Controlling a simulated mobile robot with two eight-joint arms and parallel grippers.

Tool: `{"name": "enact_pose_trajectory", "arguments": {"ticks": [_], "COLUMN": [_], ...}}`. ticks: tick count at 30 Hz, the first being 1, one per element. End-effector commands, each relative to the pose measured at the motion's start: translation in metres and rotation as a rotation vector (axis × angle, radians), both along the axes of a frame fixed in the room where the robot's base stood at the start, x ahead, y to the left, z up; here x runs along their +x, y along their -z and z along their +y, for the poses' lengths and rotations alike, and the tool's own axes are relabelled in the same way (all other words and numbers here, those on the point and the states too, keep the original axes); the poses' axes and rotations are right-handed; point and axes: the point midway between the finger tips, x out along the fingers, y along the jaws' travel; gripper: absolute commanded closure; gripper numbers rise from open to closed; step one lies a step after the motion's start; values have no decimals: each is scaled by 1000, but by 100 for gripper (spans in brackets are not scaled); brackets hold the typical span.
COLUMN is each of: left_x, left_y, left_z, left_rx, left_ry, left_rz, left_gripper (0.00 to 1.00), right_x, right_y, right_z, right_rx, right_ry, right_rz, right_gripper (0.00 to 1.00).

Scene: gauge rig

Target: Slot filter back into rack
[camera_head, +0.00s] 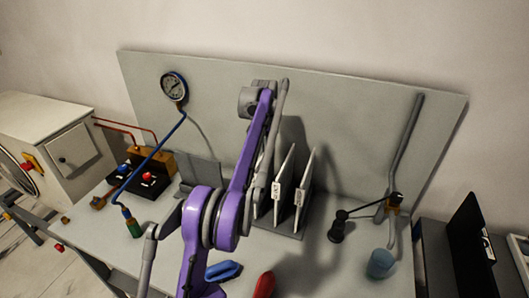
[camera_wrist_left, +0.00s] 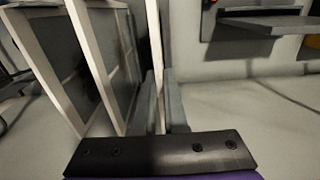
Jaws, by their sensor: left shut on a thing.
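Two white-edged filters (camera_head: 284,186) (camera_head: 304,188) with labels stand upright, side by side, in the dark rack (camera_head: 290,231) on the table. In the left wrist view, two white-framed filters with dark faces (camera_wrist_left: 92,65) (camera_wrist_left: 45,62) stand left of my gripper. My left gripper (camera_wrist_left: 164,105) is shut on the thin white edge of another filter (camera_wrist_left: 156,45), which stands upright, roughly parallel to them. In the head view my purple arm hides this gripper and the held filter. Whether the held filter sits in a slot cannot be told. My right gripper is not in view.
A pressure gauge (camera_head: 174,87) with a blue hose is on the back panel (camera_head: 340,115). A blue tool (camera_head: 223,271) and red tool (camera_head: 264,285) lie in front. A black-knobbed lever (camera_head: 338,228) and blue cup (camera_head: 381,264) stand right.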

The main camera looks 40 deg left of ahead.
Motion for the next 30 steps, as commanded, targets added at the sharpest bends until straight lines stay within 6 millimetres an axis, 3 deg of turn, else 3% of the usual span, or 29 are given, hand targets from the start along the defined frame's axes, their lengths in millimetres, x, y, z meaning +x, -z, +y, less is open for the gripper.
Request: {"name": "enact_pose_trajectory", "arguments": {"ticks": [17, 18, 23, 30], "left_x": [0, 0, 0, 0], "left_y": [18, 17, 17, 17], "left_z": [0, 0, 0, 0], "left_rx": [0, 0, 0, 0], "left_ry": [0, 0, 0, 0], "left_rz": [0, 0, 0, 0], "left_gripper": [100, 83, 55, 55], "right_x": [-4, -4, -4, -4], "right_y": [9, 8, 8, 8], "right_z": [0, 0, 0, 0], "right_rx": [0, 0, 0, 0], "right_ry": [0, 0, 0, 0], "right_rz": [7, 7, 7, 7], "right_gripper": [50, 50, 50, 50]}}
